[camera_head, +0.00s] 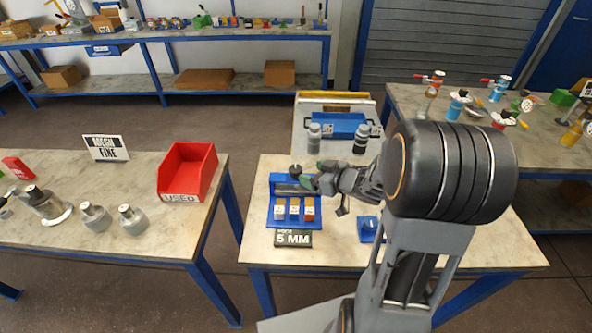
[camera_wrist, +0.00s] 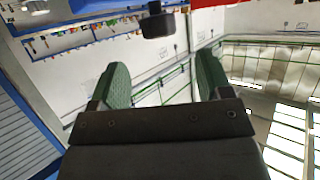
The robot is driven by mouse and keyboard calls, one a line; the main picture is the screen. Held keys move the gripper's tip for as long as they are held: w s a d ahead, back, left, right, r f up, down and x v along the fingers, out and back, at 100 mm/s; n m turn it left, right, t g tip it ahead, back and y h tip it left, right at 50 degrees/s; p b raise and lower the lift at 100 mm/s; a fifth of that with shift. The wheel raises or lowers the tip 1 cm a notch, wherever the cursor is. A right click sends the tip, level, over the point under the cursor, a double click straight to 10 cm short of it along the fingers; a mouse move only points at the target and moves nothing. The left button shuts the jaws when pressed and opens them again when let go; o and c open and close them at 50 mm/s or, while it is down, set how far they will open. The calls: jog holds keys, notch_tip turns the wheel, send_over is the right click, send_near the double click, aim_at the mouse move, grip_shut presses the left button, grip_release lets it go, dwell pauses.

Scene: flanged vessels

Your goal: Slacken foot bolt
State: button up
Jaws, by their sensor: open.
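In the head view, a blue fixture (camera_head: 272,214) lies on the middle table. It holds a grey cylindrical part (camera_head: 290,189) and a row of small blocks (camera_head: 294,210). A dark knob-headed bolt (camera_head: 295,170) stands at its back edge; I cannot tell whether this is the foot bolt. My gripper (camera_head: 318,181) is just right of the knob, pointing left. In the wrist view, the green fingers of my gripper (camera_wrist: 161,78) are wide apart with nothing between them. A black knob-like thing (camera_wrist: 158,22) shows beyond the fingertips.
A "5 MM" sign (camera_head: 293,239) stands in front of the fixture. A small blue block (camera_head: 368,229) sits to its right. A red bin (camera_head: 187,171) is on the left table. The middle table's front is mostly clear.

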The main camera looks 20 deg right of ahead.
aim_at(297, 169)
jog(key=x, duration=0.8)
jog(key=c, duration=0.9)
jog(key=shift+c, duration=0.2)
jog(key=shift+r, duration=0.1)
